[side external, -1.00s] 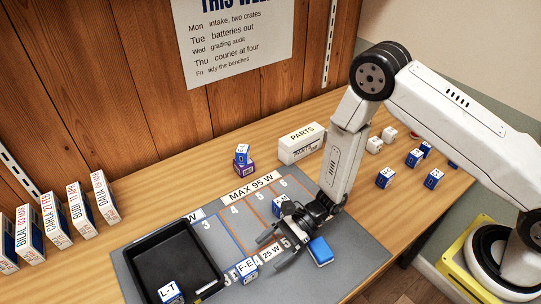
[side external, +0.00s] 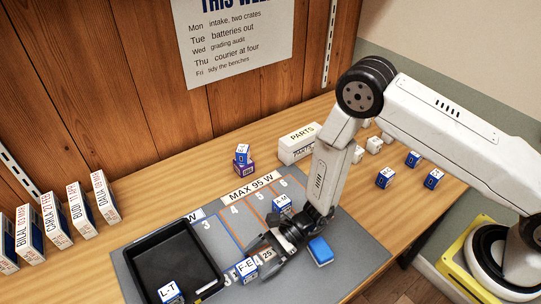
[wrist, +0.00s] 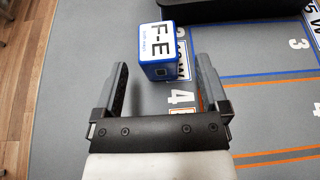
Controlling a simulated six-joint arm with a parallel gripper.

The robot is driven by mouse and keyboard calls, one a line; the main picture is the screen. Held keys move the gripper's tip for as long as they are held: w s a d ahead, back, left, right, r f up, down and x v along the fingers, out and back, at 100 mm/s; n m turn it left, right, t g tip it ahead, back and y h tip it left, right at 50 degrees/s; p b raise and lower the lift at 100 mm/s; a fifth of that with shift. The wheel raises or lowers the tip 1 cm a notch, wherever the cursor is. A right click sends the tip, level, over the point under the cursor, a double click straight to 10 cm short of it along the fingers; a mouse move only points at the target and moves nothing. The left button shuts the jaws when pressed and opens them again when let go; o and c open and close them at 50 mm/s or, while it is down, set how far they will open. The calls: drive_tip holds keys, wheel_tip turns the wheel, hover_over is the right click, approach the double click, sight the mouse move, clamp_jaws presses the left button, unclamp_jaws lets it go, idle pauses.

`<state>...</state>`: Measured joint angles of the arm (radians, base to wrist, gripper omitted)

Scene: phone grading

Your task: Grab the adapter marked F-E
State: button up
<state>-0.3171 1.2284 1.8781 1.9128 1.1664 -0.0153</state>
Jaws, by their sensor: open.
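The adapter marked F-E (side external: 246,270) is a small blue cube with a white labelled top. It sits on the grey mat (side external: 355,252) near the black tray. I cannot tell whether a finger touches the adapter.
A black tray (side external: 150,243) holds the L-T adapter (side external: 170,293). Another adapter (side external: 281,204) stands on the mat behind my gripper, and a blue block (side external: 320,251) lies to its right. Stacked boxes (side external: 243,160) and a PARTS box (side external: 299,145) stand further back.

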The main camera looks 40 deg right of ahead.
sight(244, 268)
drive_tip(key=shift+x, duration=2)
drive_tip(key=shift+c, duration=0.2)
clamp_jaws()
drive_tip(key=shift+r, duration=0.15)
drive_tip(key=shift+r, duration=1)
drive_tip(key=s+d+r, duration=0.8)
drive_tip(key=s+r, duration=0.2)
drive_tip(key=s, duration=0.1)
drive_tip(key=shift+s+r, duration=0.3)
drive_tip(key=shift+r, duration=0.05)
